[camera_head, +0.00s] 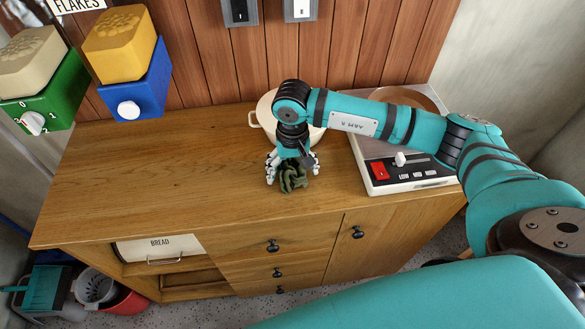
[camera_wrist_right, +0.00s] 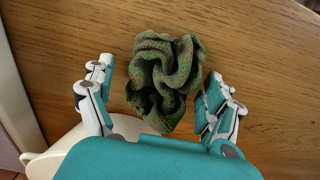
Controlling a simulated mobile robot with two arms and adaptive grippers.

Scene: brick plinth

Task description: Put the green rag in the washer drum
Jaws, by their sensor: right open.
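The green rag (camera_head: 293,178) lies crumpled on the wooden cabinet top, a little in from the front edge. In the right wrist view the rag (camera_wrist_right: 164,80) lies between the two fingers, dark green with brownish patches. My right gripper (camera_head: 292,168) is above it, pointing down. Its fingers (camera_wrist_right: 157,98) are open on either side of the rag, with a gap to it on both sides. My left gripper is out of view. No washer drum can be made out for certain in these views.
A cream pot (camera_head: 266,112) stands right behind my right gripper. A white appliance with a red switch (camera_head: 379,171) and a round brown top stands to the right. The cabinet top (camera_head: 150,180) is clear on the left. Dispensers (camera_head: 140,88) hang at the upper left.

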